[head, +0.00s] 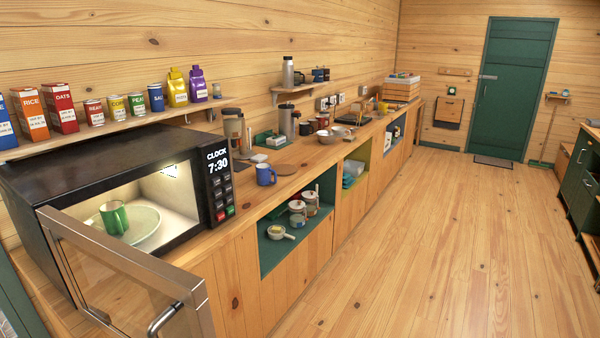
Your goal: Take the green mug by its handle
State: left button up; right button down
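The green mug (114,217) stands upright inside the open, lit microwave (110,160), on the left part of a pale round plate (146,232). Its handle appears to be on its left side, turned toward the microwave's open front. The microwave door (130,275) is swung open toward me, with its glass pane and metal frame low in the view. Neither of my grippers shows in the head view.
A blue mug (265,174) stands on the wooden counter right of the microwave. A shelf (130,124) with boxes, cans and bags runs above it. Open cubbies (297,222) hold jars and a small bowl. The wooden floor (430,240) on the right is clear.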

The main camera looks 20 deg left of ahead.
aim_at(117, 220)
jog(key=u, duration=1.7)
jog(key=i+l, duration=0.15)
jog(key=l, duration=0.15)
jog(key=i+l+u, duration=0.1)
jog(key=l, duration=0.2)
